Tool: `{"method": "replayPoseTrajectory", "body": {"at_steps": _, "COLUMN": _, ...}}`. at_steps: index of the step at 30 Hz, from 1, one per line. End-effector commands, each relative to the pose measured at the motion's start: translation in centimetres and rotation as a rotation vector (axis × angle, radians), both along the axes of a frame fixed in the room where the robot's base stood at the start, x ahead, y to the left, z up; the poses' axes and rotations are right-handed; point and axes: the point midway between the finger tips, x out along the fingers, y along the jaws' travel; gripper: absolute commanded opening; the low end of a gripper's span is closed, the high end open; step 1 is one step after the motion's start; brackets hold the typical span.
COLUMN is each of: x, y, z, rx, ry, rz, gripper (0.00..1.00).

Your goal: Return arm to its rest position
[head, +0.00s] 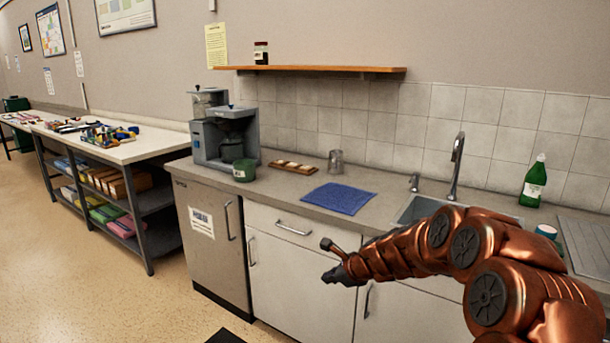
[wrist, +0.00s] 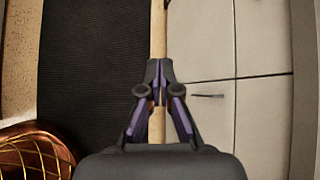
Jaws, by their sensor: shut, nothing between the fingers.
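My copper-coloured arm reaches in from the lower right of the head view, in front of the sink cabinets. My gripper (head: 343,274) is at its end, in front of the white cabinet doors and below the counter edge. In the wrist view my gripper (wrist: 159,72) points down past the cabinet front, with its fingertips together and nothing between them. A dark floor mat (wrist: 92,75) and the cabinet doors (wrist: 210,70) lie beyond it.
The counter holds a coffee machine (head: 225,132), a green mug (head: 244,170), a wooden tray (head: 293,167), a glass (head: 335,162), a blue cloth (head: 339,198) and a green bottle (head: 534,182) near the sink (head: 420,208). Floor at left (head: 60,235) is clear.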

Motion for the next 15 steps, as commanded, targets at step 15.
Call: {"method": "replayPoseTrajectory", "body": {"at_steps": 15, "x": -18.8, "y": 3.2, "z": 8.2, "rx": -0.384, "ry": -0.154, "rz": 0.8, "gripper": 0.0}}
